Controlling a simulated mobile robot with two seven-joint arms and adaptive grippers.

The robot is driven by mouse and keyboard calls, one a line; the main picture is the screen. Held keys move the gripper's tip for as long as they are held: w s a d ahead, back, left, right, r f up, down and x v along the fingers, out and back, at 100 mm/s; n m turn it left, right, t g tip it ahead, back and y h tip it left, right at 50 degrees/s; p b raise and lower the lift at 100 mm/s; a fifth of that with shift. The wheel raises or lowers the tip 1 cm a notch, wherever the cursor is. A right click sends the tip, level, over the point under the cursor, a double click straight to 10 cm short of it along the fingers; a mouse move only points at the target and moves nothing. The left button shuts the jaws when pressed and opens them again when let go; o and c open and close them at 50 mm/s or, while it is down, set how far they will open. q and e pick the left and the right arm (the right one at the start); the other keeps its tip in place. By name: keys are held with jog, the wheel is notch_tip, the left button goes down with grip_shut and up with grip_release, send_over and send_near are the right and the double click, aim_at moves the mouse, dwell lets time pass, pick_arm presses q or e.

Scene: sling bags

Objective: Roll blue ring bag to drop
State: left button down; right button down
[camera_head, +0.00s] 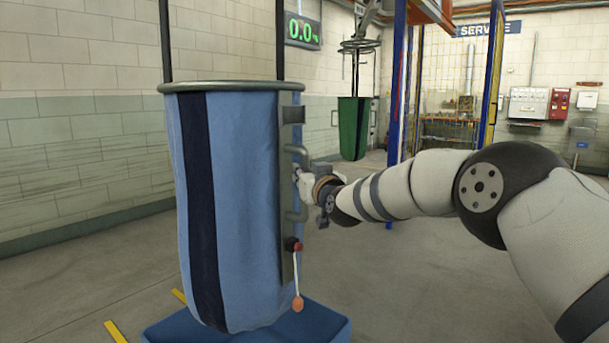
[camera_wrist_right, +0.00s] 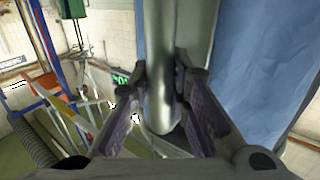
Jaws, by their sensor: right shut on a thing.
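The blue ring bag (camera_head: 245,190), with a dark stripe, hangs upright from straps by the grey ring (camera_head: 225,87) at its top. A grey metal handle (camera_head: 303,212) runs down a plate on its right side and shows large in the wrist view (camera_wrist_right: 160,35). My right gripper (camera_head: 303,173) is shut on this handle, with a finger on either side of the bar in the wrist view (camera_wrist_right: 163,75). A lever with an orange ball (camera_head: 297,303) hangs low on the plate. My left gripper is not in view.
A blue bin (camera_head: 325,326) stands below the bag. A green bag (camera_head: 353,128) hangs farther back near a blue post (camera_head: 397,100). A green display (camera_head: 303,31) reading 0.0 is on the wall. Yellow marks (camera_head: 115,331) lie on the floor. The floor at right is open.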

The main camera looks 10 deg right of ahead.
jog(key=shift+f, duration=0.2)
jog(key=c, duration=1.5)
grip_release()
jog(key=shift+r, duration=0.1)
jog(key=s, duration=0.8)
jog(key=s+d, duration=0.1)
jog(key=s, duration=0.3)
